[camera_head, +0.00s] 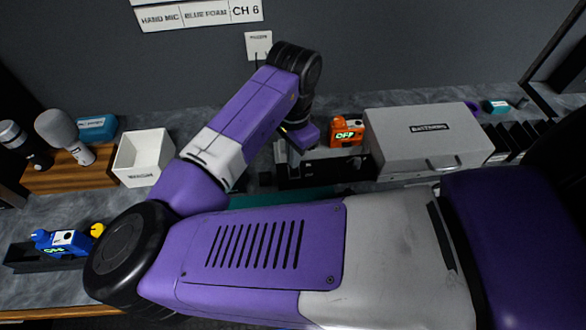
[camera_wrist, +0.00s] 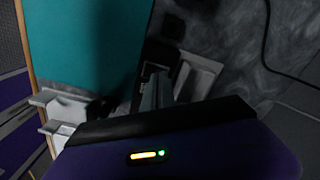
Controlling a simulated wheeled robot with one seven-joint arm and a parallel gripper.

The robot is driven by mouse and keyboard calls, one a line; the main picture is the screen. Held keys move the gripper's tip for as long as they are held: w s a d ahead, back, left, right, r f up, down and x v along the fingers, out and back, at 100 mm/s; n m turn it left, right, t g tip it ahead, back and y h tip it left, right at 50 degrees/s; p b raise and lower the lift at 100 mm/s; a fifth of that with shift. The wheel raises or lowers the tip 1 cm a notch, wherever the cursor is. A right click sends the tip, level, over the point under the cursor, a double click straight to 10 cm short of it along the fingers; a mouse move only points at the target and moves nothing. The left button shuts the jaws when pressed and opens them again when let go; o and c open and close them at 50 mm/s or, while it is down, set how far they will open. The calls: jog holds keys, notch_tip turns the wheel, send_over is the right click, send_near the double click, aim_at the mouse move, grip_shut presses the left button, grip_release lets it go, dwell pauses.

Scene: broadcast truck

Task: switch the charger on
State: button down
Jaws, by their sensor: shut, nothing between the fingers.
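A black unit with pale edges, which looks like the charger (camera_head: 310,171), sits on the grey counter near the middle of the head view, partly hidden by my arm. My gripper (camera_wrist: 158,82) is shut and empty in the wrist view, its grey fingers pointing down toward the counter. A small pale block (camera_wrist: 197,76) is close beside the fingertips, with a dark part between; whether they touch is unclear. In the head view my wrist hangs over the black unit and hides the fingertips. I cannot make out the charger's switch or its position.
A grey case (camera_head: 425,135) is on the right. A white bin (camera_head: 143,157), microphone (camera_head: 60,132) and blue device (camera_head: 63,242) are on the left. A teal mat (camera_wrist: 85,45) lies beside my gripper.

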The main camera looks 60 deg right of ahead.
jog(key=shift+f+b, duration=0.3)
jog(key=shift+f, duration=0.2)
jog(key=shift+r+p, duration=3.15)
jog(key=shift+r, duration=0.45)
